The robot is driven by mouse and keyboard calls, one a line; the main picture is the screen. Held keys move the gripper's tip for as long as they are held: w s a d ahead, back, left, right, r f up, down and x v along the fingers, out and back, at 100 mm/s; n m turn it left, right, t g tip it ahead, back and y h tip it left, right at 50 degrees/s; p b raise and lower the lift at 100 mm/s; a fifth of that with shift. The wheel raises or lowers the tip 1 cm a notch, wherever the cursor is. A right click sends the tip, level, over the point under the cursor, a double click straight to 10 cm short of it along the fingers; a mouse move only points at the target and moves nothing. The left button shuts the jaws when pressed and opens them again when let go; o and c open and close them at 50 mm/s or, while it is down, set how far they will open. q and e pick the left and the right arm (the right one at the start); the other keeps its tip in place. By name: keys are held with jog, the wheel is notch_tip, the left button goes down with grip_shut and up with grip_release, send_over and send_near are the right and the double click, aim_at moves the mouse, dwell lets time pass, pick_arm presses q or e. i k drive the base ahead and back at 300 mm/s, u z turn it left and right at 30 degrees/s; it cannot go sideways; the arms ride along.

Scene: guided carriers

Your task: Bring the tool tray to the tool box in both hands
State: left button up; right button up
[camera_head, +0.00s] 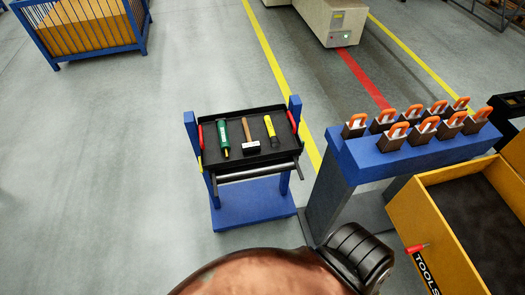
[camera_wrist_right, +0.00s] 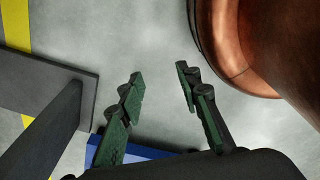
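The tool tray (camera_head: 284,140) is a shallow black tray resting on a blue cart (camera_head: 250,204). It holds a green-handled tool (camera_head: 223,140), a hammer (camera_head: 249,134) and a yellow-and-black tool (camera_head: 271,130). A red handle shows at its left side (camera_head: 200,136) and another at its right side (camera_head: 292,121). The tool box (camera_head: 432,238) is an open yellow box marked TOOLS at the lower right, with a dark inside. In the right wrist view my right gripper (camera_wrist_right: 159,82) is open and empty, over the floor. My left gripper is in neither view.
A blue-topped stand (camera_head: 370,160) with several orange-handled blocks stands between cart and tool box. A dark bar (camera_head: 258,174) crosses the cart's front. A blue cage (camera_head: 95,50) is at the upper left and a pale machine (camera_head: 330,20) at the top. Floor left of the cart is clear.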

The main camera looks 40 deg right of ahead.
aim_at(497, 257)
jog(key=k, duration=0.9)
jog(key=z, duration=0.35)
